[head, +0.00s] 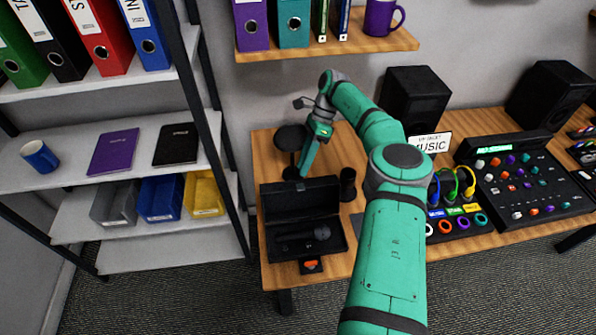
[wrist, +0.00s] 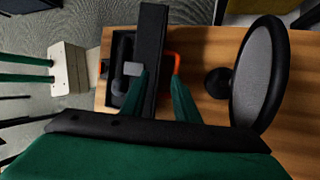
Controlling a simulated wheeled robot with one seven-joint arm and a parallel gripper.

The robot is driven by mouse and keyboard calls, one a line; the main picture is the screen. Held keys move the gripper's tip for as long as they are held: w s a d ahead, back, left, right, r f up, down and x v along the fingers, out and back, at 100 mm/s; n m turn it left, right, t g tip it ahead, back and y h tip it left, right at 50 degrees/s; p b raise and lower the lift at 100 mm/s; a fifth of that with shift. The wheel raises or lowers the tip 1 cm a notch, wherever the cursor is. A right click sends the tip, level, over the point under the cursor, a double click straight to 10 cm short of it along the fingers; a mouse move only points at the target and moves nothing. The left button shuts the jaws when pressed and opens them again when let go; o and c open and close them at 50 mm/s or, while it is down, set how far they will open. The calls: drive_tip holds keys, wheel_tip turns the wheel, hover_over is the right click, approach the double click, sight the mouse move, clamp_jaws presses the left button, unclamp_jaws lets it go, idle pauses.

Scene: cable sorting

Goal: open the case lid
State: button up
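The black case (head: 305,250) sits on the left part of the wooden desk, with a dark microphone (head: 310,236) inside. Its lid (head: 300,197) stands raised at the back edge, roughly upright. In the wrist view the lid is a dark bar (wrist: 151,50), with the case interior (wrist: 121,75) to its left. My gripper (head: 296,174) is just behind the lid, pointing down. In the wrist view my gripper (wrist: 161,76) has its two green fingers apart, close to the lid. I cannot tell whether they touch it.
A round dark disc on a stand (head: 291,138) is close behind my gripper. A black cylinder (head: 347,184) stands right of the lid. An orange-topped item (head: 311,264) is before the case. A shelf rack (head: 110,150) stands left; a wall shelf (head: 330,46) hangs above.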

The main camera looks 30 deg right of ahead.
drive_tip(key=shift+d+v, duration=0.15)
drive_tip(key=shift+v, duration=0.85)
drive_tip(key=shift+d+v, duration=0.15)
drive_tip(key=shift+v, duration=0.85)
drive_tip(key=shift+s+f, duration=0.1)
drive_tip(key=shift+s, duration=0.1)
